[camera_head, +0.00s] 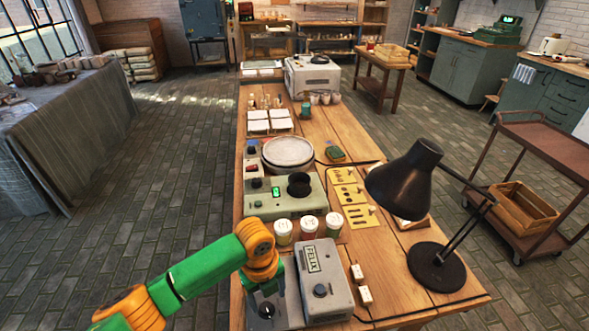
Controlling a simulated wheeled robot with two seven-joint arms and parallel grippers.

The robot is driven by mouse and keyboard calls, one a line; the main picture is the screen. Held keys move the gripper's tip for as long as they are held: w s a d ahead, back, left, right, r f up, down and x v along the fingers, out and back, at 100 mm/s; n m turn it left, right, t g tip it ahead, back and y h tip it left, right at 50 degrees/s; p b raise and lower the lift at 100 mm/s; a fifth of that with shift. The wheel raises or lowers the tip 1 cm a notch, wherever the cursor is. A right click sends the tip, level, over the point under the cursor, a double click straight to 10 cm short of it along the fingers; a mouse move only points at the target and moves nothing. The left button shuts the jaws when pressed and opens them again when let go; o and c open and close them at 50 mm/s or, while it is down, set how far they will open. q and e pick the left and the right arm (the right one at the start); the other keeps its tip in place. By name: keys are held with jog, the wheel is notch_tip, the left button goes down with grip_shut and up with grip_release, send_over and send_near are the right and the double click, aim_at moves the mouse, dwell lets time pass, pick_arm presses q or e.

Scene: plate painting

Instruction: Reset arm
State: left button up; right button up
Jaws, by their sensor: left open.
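My left arm comes in from the lower left, green with orange joints. My left gripper (266,290) points down at the near left end of the wooden table (375,260), over a grey box with a dark knob (268,311). It is open; its fingertips are small and partly hidden by the wrist, and I cannot tell if they touch the box. Nothing shows held in it. My right gripper is not in view.
A grey FELIX device (325,285) stands just right of my left gripper. White-lidded jars (309,226) stand behind it, before a grey-green machine (285,198) and a pale round plate (287,151). A black lamp (410,185) stands at the right.

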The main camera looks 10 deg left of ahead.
aim_at(288, 329)
pick_arm(q)
jog(key=s+d+f+n, duration=0.1)
jog(key=s+d+f+n+h, duration=0.1)
jog(key=s+d+n, duration=0.1)
jog(key=s+d+n+h, duration=0.1)
jog(key=s+d+n, duration=0.1)
jog(key=shift+s+d+f+t, duration=0.1)
jog(key=shift+f+t, duration=0.2)
jog(key=shift+f, duration=0.1)
jog(key=s+a+n+t+y, duration=0.25)
jog(key=s+a+n, duration=0.9)
jog(key=n, duration=1.05)
notch_tip(288, 329, down, 15)
jog(key=s+a+f+g, duration=0.2)
jog(key=s+f, duration=1)
jog(key=s, duration=0.1)
jog(key=shift+a+m, duration=0.25)
jog(key=shift+m, duration=0.15)
jog(key=shift+s, duration=0.1)
